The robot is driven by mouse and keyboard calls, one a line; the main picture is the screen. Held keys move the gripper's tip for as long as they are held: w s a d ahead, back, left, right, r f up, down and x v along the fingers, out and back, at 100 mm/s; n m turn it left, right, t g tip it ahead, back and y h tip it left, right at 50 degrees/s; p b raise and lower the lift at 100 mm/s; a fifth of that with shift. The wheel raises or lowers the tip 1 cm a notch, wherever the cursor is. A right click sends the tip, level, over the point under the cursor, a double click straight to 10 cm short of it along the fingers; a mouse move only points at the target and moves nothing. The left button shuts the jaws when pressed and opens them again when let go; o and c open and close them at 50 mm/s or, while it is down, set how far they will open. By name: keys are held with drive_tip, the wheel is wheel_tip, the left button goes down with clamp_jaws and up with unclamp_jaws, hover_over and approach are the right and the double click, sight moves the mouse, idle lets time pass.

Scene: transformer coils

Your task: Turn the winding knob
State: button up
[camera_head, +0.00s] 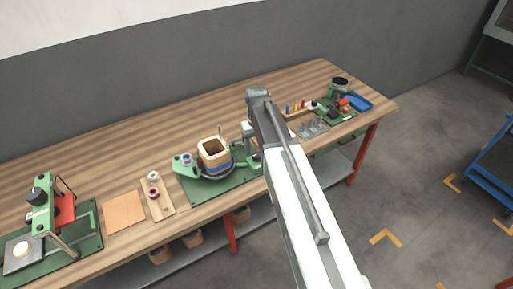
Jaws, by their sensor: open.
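A green winding fixture (188,190) sits on the table's front middle. It carries a square wooden coil former (214,148) with a blue band and a thin upright pin. A small round knob-like part (186,158), whitish and blue, sits on its green left end. A green and grey upright part (254,160) stands at its right end, partly covered by my arm. Which part is the winding knob is too small to tell. My white and grey arm reaches up from the bottom right over the table. My gripper cannot be made out; the arm hides that area.
A green press (44,215) with a red part stands at the far left. An orange-tan sheet (124,212) and a wooden board with spools (163,207) lie left of the fixture. Small tools and a blue tray (359,102) crowd the right end. The table's back strip is clear.

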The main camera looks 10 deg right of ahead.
sight(257, 154)
wheel_tip(257, 154, up, 5)
drive_tip(key=p, duration=0.3)
drive_tip(key=shift+f, duration=0.25)
drive_tip(key=m, duration=0.3)
drive_tip(key=shift+m, duration=0.4)
drive_tip(key=m, duration=0.4)
wheel_tip(257, 154, down, 8)
drive_tip(key=b, duration=0.8)
drive_tip(key=shift+f, duration=0.1)
